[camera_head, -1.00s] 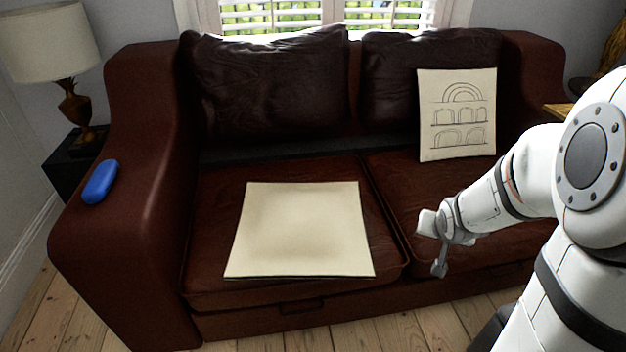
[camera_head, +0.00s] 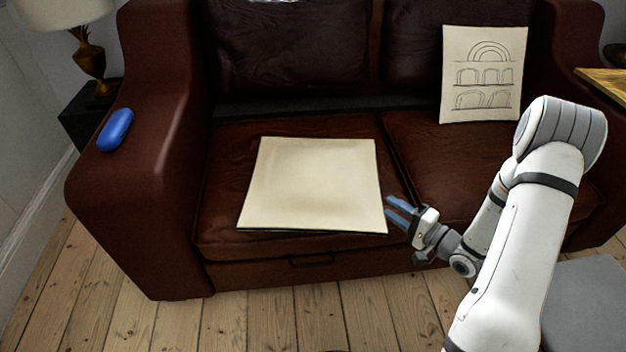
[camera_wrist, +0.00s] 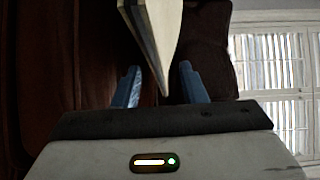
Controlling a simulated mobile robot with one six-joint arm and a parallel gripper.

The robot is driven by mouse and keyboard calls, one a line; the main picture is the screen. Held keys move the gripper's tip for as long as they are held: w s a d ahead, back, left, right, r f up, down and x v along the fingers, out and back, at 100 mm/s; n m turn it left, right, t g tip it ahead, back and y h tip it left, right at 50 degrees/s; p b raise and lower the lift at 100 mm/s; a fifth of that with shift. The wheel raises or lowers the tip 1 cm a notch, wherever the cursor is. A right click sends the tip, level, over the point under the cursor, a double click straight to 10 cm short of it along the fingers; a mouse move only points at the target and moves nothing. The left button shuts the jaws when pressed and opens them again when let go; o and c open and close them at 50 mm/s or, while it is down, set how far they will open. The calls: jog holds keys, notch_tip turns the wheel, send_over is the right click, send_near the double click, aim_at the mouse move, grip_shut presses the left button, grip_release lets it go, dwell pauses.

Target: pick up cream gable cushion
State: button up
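A plain cream square cushion (camera_head: 312,185) lies flat on the left seat of the sofa. A second cream cushion with drawn arches (camera_head: 483,75) stands leaning against the backrest at right. I cannot tell from its face whether the plain one bears a gable design. My gripper (camera_head: 389,208) is at the flat cushion's right front corner, its blue fingers pointing at it. In the wrist view the fingers (camera_wrist: 158,88) are apart, with the flat cushion's edge (camera_wrist: 155,35) seen nearly edge-on and its corner reaching between them. No finger visibly presses on it.
The brown leather sofa (camera_head: 150,190) has a blue rounded object (camera_head: 115,130) on its left arm. A lamp (camera_head: 90,55) stands beyond that arm. A wooden surface (camera_head: 605,85) is at far right. Bare floorboards (camera_head: 290,325) lie free in front.

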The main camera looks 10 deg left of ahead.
aim_at(377, 197)
jog(key=b+x, duration=0.1)
jog(key=x, duration=0.1)
jog(key=b+x, duration=0.2)
jog(key=x, duration=0.1)
jog(key=shift+w+a+f, duration=0.15)
jog(key=shift+w+f, duration=0.05)
jog(key=shift+w, duration=0.05)
jog(key=shift+w+a+r, duration=0.1)
jog(key=shift+w+a, duration=0.2)
jog(key=shift+a, duration=0.05)
grip_shut()
dwell(0.9)
